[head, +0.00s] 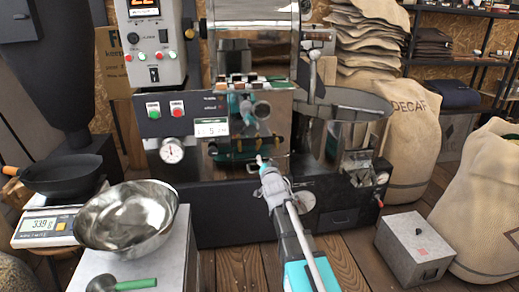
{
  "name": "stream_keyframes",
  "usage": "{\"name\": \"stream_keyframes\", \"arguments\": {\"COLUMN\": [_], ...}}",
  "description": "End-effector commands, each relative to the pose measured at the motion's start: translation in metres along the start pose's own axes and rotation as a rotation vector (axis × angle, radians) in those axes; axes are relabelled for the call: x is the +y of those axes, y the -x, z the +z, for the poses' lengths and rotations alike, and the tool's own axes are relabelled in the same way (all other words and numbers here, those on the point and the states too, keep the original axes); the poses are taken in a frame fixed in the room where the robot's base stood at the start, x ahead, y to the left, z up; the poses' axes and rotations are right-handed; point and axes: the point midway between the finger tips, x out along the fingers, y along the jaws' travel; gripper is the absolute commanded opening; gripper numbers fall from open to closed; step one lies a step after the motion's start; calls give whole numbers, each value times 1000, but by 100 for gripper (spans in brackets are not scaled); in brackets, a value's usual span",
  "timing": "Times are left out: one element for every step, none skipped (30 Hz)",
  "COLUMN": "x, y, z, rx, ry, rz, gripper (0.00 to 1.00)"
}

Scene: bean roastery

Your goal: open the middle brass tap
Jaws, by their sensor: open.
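The front of the roasting machine (190,115) fills the middle of the head view. Small brass-coloured fittings sit in a row low on its shiny front panel; the middle brass tap (239,146) is small here. I cannot tell how its handle is turned. My arm reaches up from the bottom, and my gripper (262,161) is in front of the panel, slightly right of and below the middle tap in the picture. The gripper is open, with nothing seen between its fingers. Whether it touches any fitting cannot be told.
A steel bowl (127,217) and a green-handled scoop (133,284) are on a pale stand at the left, next to a scale (45,227) with a black pan (62,175). A grey box (412,247) and sacks (411,140) stand at the right. Some wooden floor is clear.

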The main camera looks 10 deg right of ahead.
Motion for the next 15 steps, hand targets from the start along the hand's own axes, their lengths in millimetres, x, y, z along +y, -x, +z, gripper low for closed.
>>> {"name": "stream_keyframes", "arguments": {"x": [0,0,0,0,0,0,0,0,0,0,0,0,0,0,0], "y": [0,0,0,0,0,0,0,0,-1,-1,-2,-3,-5,-6,-9], "z": [0,-1,-1,-1,-1,0,0,0,0,0,0,0,0,0,0], "rx": [0,0,0,0,0,0,0,-1,-1,-1,-1,-1,-1,-1,-1], "ry": [2,2,1,1,2,1,2,2,0,2,2,1,1,2,2], "rz": [0,0,0,0,0,0,0,0,0,0,0,0,0,0,0], "gripper": [54,54,54,54,54,54,54,54,54,54,54,54,54,54,54]}}
